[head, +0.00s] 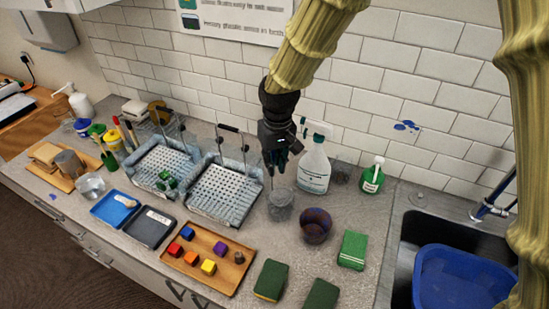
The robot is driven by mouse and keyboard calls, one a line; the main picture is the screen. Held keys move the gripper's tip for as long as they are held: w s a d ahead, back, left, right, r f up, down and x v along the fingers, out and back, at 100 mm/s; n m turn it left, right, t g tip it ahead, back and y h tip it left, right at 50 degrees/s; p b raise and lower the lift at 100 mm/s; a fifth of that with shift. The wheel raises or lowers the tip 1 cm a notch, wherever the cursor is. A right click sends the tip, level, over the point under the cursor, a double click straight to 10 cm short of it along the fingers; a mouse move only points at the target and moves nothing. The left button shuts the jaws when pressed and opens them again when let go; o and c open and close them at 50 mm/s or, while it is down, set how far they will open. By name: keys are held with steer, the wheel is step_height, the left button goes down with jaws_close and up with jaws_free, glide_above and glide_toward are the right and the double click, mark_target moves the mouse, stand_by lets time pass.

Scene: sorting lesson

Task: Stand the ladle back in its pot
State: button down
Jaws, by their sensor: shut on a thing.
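My gripper (276,168) points down over the counter, right of the wire baskets. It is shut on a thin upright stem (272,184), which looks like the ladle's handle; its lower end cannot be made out. A grey, see-through-looking cup (281,208) stands just below the gripper. Whether the stem is inside this cup or behind it, I cannot tell. A dark, round, open pot (316,228) stands to the right of the cup, apart from the gripper. Which of these is the ladle's pot is not clear.
A spray bottle (314,170) stands close on the right, a green bottle (372,178) beyond it. Wire baskets (224,190) stand left. A wooden tray of coloured blocks (222,276), sponges (271,281) and a green-striped box (352,250) lie in front. The sink (415,235) is far right.

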steer(key=c, duration=1.4)
jaws_free()
steer(key=shift+c, duration=0.2)
step_height(320, 180, up, 12)
steer(key=b, duration=0.3)
steer(key=shift+s+d, duration=0.3)
steer(key=shift+s, duration=0.15)
